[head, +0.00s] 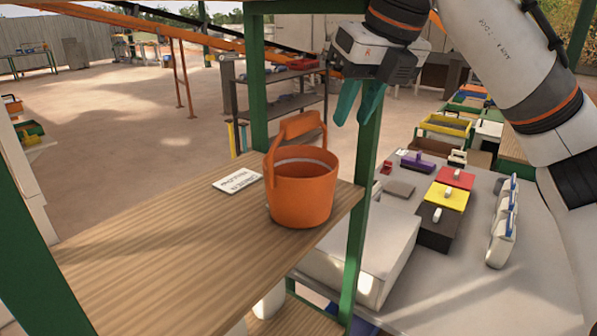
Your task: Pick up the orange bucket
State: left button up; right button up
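The orange bucket (300,194) stands upright on the wooden shelf (150,255), near its right edge. Its handle (300,125) is raised above the rim. A white label card with dark lettering (237,181) lies on the shelf just left of the bucket. My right gripper (353,118) hangs above and to the right of the bucket, apart from it. Its two teal fingers point down with a gap between them, and nothing is held. My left gripper is not in view.
Green posts (359,185) frame the shelf, one close to the bucket's right side. To the right, a lower grey table (460,290) holds red, yellow and dark blocks (445,195) and white bottles (502,228). The shelf's left part is clear.

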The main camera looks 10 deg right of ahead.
aim_at(334, 157)
jog(key=p+x, duration=0.1)
jog(key=x, duration=0.1)
jog(key=p+x, duration=0.1)
jog(key=x, duration=0.2)
jog(key=p+x, duration=0.1)
jog(key=x, duration=0.2)
jog(key=shift+s+a, duration=0.1)
jog(key=shift+s, duration=0.2)
jog(key=shift+w+f, duration=0.1)
jog(key=shift+f, duration=0.3)
jog(key=shift+c, duration=0.6)
grip_shut()
